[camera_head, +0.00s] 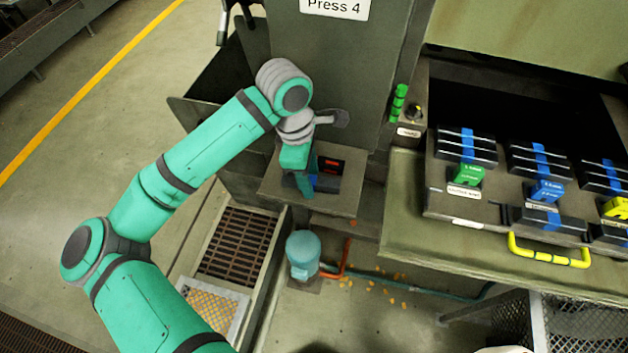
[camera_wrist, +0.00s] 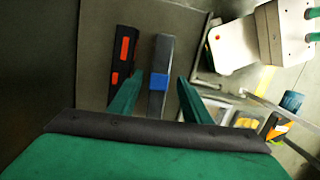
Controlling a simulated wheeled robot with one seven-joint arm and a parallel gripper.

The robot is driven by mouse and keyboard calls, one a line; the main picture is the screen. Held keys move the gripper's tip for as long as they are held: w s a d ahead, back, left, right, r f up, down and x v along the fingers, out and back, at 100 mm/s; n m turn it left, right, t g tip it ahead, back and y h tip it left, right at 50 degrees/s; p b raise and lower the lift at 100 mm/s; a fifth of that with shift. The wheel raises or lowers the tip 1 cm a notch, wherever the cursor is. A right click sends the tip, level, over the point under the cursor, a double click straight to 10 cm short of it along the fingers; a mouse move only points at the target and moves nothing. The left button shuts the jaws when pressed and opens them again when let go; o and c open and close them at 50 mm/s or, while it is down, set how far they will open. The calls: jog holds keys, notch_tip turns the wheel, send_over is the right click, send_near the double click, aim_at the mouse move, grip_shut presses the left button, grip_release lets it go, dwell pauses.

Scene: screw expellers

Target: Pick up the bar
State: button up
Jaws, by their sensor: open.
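A grey bar with a blue band (camera_wrist: 157,92) lies on a flat plate in the wrist view. A black bar with red marks (camera_wrist: 122,66) lies beside it to the left. My gripper (camera_wrist: 161,76) is open, with one green finger on each side of the blue-banded bar in this view. Whether the fingers touch it, or how high they are above it, I cannot tell. In the head view my gripper (camera_head: 299,184) points down over a small shelf (camera_head: 342,206) below Press 4. There the red-marked bar (camera_head: 331,165) shows, and the blue-banded bar is mostly hidden by my gripper.
The press column (camera_head: 345,70) stands right behind my gripper. At the right, a bench (camera_head: 400,215) holds a rack (camera_head: 462,208) of several dark bars with blue bands and coloured tags. A floor grate (camera_head: 238,246) and a blue-green motor (camera_head: 303,255) lie below the shelf.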

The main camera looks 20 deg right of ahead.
aim_at(313, 182)
jog(key=shift+f, duration=0.15)
grip_shut()
jog(key=shift+r, duration=0.55)
jog(key=r, duration=0.2)
jog(key=shift+s+a+r, duration=0.1)
jog(key=shift+s+r, duration=0.1)
jog(key=shift+r, duration=0.2)
jog(key=s+a+r, duration=0.2)
jog(key=s+r, duration=0.7)
jog(key=s, duration=0.4)
jog(key=shift+s+a, duration=0.2)
jog(key=shift+a, duration=0.05)
